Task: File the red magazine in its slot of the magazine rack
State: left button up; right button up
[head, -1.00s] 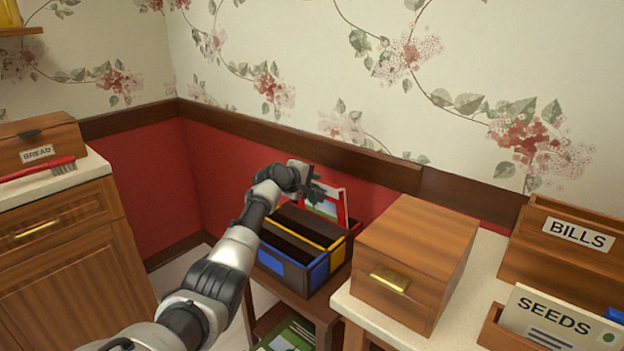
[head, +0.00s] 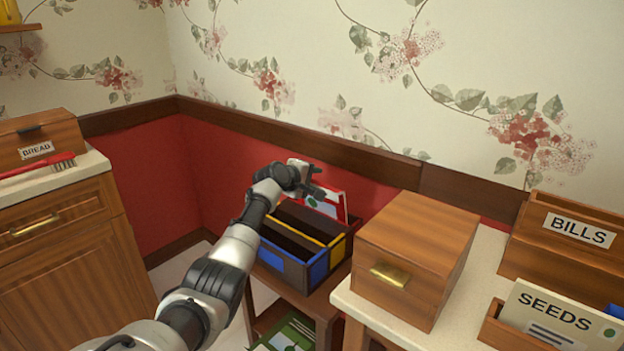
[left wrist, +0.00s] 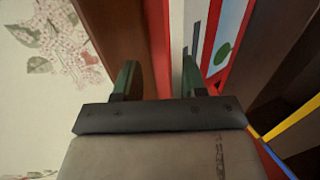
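The red magazine (head: 330,203), with a red border and a pale cover with a green spot, stands in the rearmost part of the dark magazine rack (head: 287,265), its lower part hidden. Its cover also shows in the left wrist view (left wrist: 226,45). The rack has blue and yellow markings on its nearer slots, which look empty. My left gripper (head: 322,190) is at the magazine's top edge. Its two fingers stand apart in the left wrist view (left wrist: 158,80), with the right finger close to the magazine. My right gripper is not in view.
The rack stands on a small wooden table (head: 318,300) with a green magazine (head: 290,335) on its lower shelf. A wooden box (head: 415,255) with a brass handle stands close on the right. The red wall and wooden rail (head: 300,140) are just behind.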

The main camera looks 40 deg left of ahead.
pick_arm(q)
jog(key=shift+s, duration=0.15)
jog(key=d+p+v, duration=0.1)
jog(key=p+v, duration=0.1)
jog(key=v, duration=0.8)
jog(key=shift+s+a, duration=0.2)
jog(key=shift+a, duration=0.3)
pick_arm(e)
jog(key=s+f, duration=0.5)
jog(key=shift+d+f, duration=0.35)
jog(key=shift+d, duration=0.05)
pick_arm(q)
jog(key=shift+r, duration=0.1)
